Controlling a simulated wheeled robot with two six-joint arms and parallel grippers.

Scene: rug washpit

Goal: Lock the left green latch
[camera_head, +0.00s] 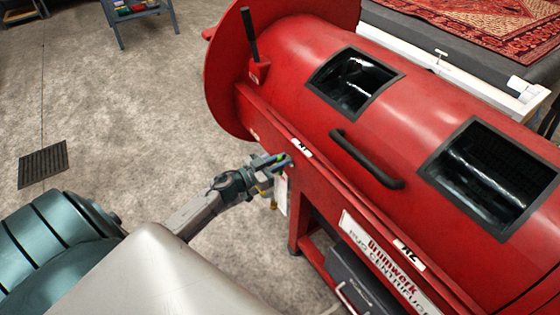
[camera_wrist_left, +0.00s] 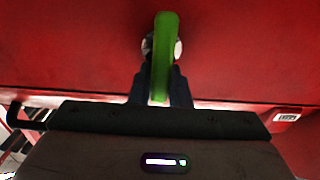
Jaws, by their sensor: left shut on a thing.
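The left green latch (camera_wrist_left: 164,50) is a narrow green lever on a round metal pivot on the red centrifuge body. In the left wrist view it points toward me, its lower end between the dark fingers of my left gripper (camera_wrist_left: 160,98). My left gripper (camera_head: 274,165) is shut on the latch at the front edge of the red centrifuge (camera_head: 300,75), below the first white label. In the head view the fingers hide most of the latch. My right gripper is not in view.
A black handle bar (camera_head: 365,160) sits between two dark windows on the drum. A white tag (camera_head: 281,193) hangs by my left gripper. A dark box (camera_head: 358,278) is below the drum. Bare floor (camera_head: 140,120) lies to the left, with a drain grate (camera_head: 43,164).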

